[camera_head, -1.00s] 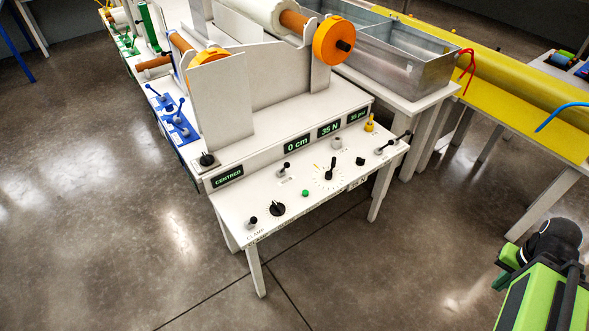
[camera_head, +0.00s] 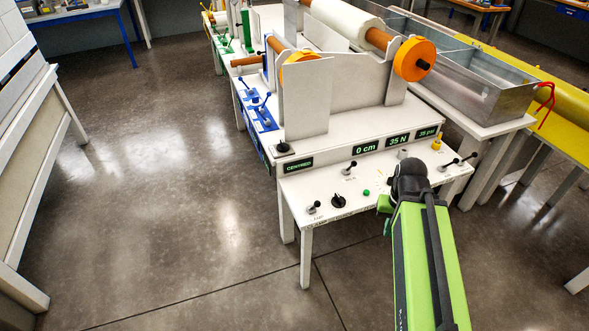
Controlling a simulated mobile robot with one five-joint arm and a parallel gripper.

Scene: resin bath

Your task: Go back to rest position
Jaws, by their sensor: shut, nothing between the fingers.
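My green and black arm (camera_head: 425,260) rises from the bottom edge, right of centre, with its black joint (camera_head: 409,180) in front of the control panel (camera_head: 325,190). A small green part of my arm shows left of that joint. My gripper's fingers do not show; they are hidden behind the arm or out of the picture. The panel is the sloping white front of the resin bath machine, with levers, a black knob (camera_head: 338,201) and a green button (camera_head: 366,193). Its displays (camera_head: 397,140) read CENTRED, 0 cm, 35 N and 35 psi. My arm covers part of the panel's right half.
A white roll on an orange core with an orange disc (camera_head: 414,59) sits above the panel. A metal trough (camera_head: 485,95) and yellow sheeting (camera_head: 560,115) stand at right. A white bench (camera_head: 40,150) stands at far left. The floor (camera_head: 190,215) between is clear.

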